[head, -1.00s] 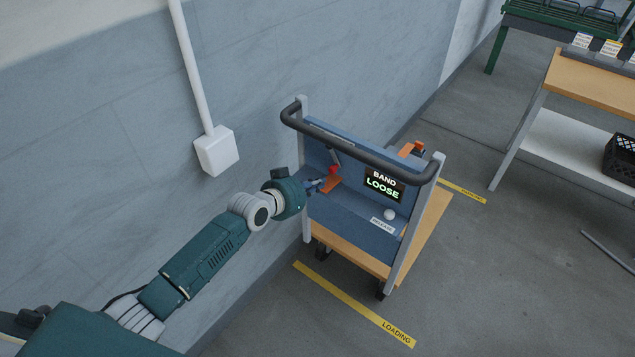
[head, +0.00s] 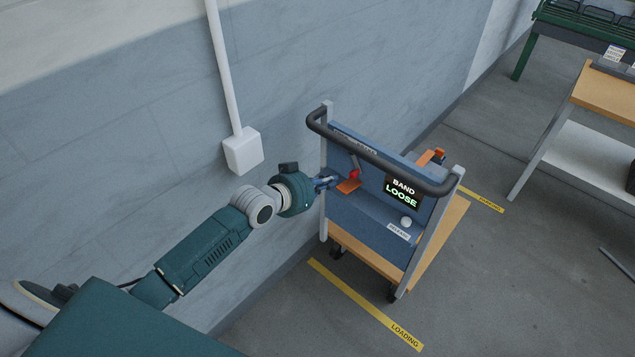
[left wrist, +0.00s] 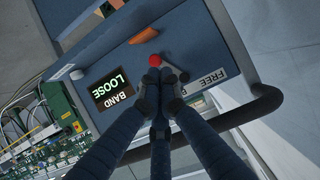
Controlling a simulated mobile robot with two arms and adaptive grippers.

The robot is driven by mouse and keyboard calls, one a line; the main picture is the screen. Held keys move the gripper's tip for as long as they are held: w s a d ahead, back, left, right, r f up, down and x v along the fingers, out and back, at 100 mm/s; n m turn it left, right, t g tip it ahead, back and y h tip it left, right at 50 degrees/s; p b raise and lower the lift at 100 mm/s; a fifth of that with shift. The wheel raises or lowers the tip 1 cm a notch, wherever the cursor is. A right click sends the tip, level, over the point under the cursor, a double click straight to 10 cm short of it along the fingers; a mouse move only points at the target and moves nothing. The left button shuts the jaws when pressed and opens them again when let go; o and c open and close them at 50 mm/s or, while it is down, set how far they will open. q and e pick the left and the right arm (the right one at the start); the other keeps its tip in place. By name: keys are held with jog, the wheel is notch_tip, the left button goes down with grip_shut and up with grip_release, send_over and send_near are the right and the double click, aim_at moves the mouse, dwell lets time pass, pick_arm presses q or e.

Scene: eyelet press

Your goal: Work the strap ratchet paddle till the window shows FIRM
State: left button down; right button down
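The blue cart panel (head: 350,220) holds a black window (head: 402,193) reading BAND LOOSE; it also shows in the left wrist view (left wrist: 111,88). An orange paddle (head: 347,187) sticks out left of the window. It shows above the fingertips in the left wrist view (left wrist: 144,36). A red ball (head: 354,174) on a grey lever sits beside the paddle. My left gripper (head: 327,183) is at the paddle's left side. In the left wrist view its fingertips (left wrist: 159,84) are together, close below the red ball (left wrist: 154,60), with nothing visible between them. Contact is unclear. My right gripper is not in view.
A dark handle bar (head: 380,155) runs across the cart top, above the paddle. A white knob (head: 405,222) and RELEASE label (head: 398,232) sit below the window. The wall is close on the left. A wooden-topped bench (head: 605,95) stands at right, with open floor between.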

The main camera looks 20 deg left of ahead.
pick_arm(q)
jog(key=v, duration=0.4)
jog(key=shift+s+a, duration=0.1)
jog(key=shift+s, duration=0.3)
dwell(0.4)
jog(key=s+a+f+n+g+y, duration=0.15)
jog(key=s+f, duration=0.35)
jog(key=f, duration=0.6)
jog(key=s+a+f+g+y, duration=0.1)
jog(key=s+a+f+g, duration=0.15)
jog(key=s+f, duration=0.6)
jog(key=s+a+f+n+g+y, duration=0.1)
jog(key=s+a+f, duration=0.15)
jog(key=f, duration=1.05)
jog(key=s+d+f+g, duration=0.2)
jog(key=s+f, duration=0.4)
jog(key=s, duration=0.6)
jog(key=s+d+f+g, duration=0.2)
jog(key=s+f, duration=0.4)
jog(key=s, duration=0.6)
jog(key=s+d+f+g, duration=0.2)
jog(key=s+f, duration=0.4)
jog(key=s, duration=0.6)
jog(key=shift+s+m+y, duration=0.25)
jog(key=shift+m+y, duration=0.2)
